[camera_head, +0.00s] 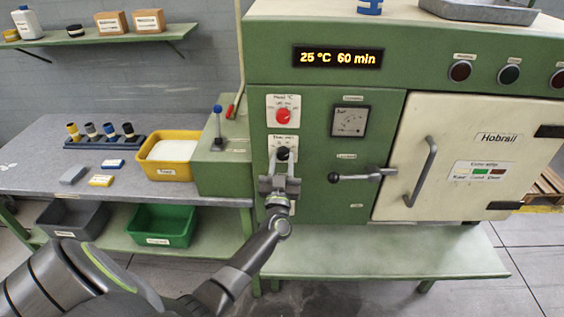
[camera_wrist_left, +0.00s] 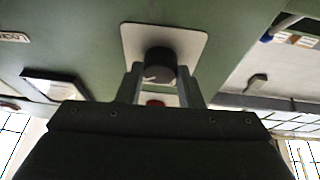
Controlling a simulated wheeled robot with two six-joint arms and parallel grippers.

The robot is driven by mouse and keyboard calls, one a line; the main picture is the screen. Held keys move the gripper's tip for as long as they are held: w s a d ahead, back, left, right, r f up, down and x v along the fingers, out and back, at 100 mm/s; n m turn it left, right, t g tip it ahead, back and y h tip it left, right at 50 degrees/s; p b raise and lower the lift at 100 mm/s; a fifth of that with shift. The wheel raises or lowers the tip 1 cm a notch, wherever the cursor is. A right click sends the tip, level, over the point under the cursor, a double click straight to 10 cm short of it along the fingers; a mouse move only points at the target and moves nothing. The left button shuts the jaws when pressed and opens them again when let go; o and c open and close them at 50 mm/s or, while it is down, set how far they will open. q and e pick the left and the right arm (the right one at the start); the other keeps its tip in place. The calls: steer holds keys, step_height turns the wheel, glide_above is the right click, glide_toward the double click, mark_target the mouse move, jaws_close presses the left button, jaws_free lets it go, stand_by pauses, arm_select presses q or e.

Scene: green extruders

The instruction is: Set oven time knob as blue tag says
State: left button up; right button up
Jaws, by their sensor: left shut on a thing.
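The black time knob (camera_head: 283,153) sits on a white plate on the green oven front, below the red temperature knob (camera_head: 283,116). My left gripper (camera_head: 280,172) is at the time knob from below and in front, shut on it. In the left wrist view the dark knob (camera_wrist_left: 160,62) with a pale pointer mark lies between the two fingers. The oven display (camera_head: 338,57) reads 25 °C 60 min. A small blue and white tag (camera_head: 112,163) lies on the bench at left; its writing is too small to read. My right gripper is not in view.
A lever handle (camera_head: 362,175) sticks out right of the knob, and the oven door handle (camera_head: 422,172) is farther right. A green box with a blue-topped lever (camera_head: 218,128) stands to the left. A yellow tray (camera_head: 168,155) is on the bench.

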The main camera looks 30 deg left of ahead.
arm_select(q)
steer(key=n+g+y, duration=0.1)
steer(key=n, duration=0.2)
steer(key=n+y, duration=0.1)
steer(key=n, duration=0.1)
steer(key=shift+d+n+g+y, duration=0.2)
steer(key=shift+n+g+y, duration=0.1)
steer(key=shift+n+g, duration=0.1)
steer(key=n+g+y, duration=0.1)
steer(key=n, duration=0.1)
steer(key=n+g+p, duration=0.1)
steer(key=n, duration=0.2)
steer(key=shift+w+y, duration=0.1)
steer(key=shift+y, duration=0.3)
steer(key=n+g, duration=0.1)
steer(key=n, duration=0.2)
steer(key=n+g+y+p, duration=0.1)
steer(key=n, duration=0.2)
steer(key=shift+d+r+g, duration=0.15)
steer(key=shift+d+g, duration=0.05)
steer(key=shift+g, duration=0.2)
steer(key=shift+w+n+g, duration=0.1)
steer(key=shift+n+g, duration=0.6)
steer(key=shift+n, duration=1.1)
steer(key=shift+p, duration=0.3)
steer(key=o, duration=1)
